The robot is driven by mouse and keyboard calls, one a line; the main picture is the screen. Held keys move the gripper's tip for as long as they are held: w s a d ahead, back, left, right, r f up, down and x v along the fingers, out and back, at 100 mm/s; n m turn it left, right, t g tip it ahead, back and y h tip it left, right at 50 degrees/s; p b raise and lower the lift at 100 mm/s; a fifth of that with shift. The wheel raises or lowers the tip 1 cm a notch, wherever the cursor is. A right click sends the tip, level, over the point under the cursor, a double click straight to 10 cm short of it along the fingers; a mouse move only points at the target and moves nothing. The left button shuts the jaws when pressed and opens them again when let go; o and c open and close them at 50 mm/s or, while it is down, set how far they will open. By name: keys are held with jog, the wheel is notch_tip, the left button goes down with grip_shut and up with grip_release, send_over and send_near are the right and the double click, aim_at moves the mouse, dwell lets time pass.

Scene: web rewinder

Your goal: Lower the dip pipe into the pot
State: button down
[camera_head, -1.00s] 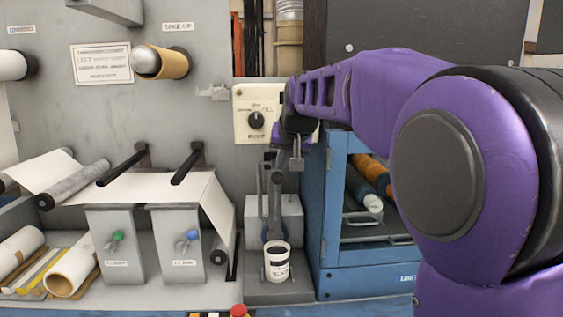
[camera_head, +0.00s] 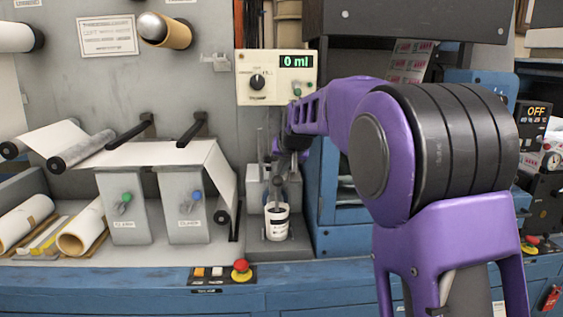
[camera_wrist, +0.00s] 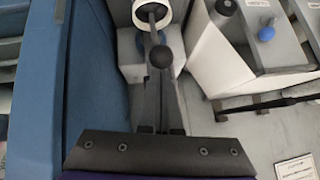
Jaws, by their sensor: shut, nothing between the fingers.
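The pot (camera_head: 277,224) is a small white cup with a dark label, upright on a grey stand. In the wrist view its open rim (camera_wrist: 136,14) is at the top. A grey pipe (camera_wrist: 152,24) with a dark round knob (camera_wrist: 160,55) reaches over the pot, and its end appears within the rim; its depth is unclear. My gripper (camera_head: 281,172) is just above the pot, close to the pipe. In the wrist view my gripper (camera_wrist: 160,85) is shut and empty, its fingers beside or behind the knob; contact cannot be told.
A control box (camera_head: 258,82) with a dial and a green display reading 0 ml is above the pot. A blue cabinet (camera_head: 326,200) stands close on the right. Clamp blocks with paper web (camera_head: 183,206) stand on the left. A red button (camera_head: 241,267) is at the front edge.

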aim_at(281, 185)
notch_tip(281, 185, down, 5)
jog(key=shift+r+b, duration=0.15)
jog(key=shift+b, duration=0.85)
jog(key=shift+f, duration=0.4)
jog(key=shift+s+f, duration=0.1)
jog(key=shift+f, duration=0.05)
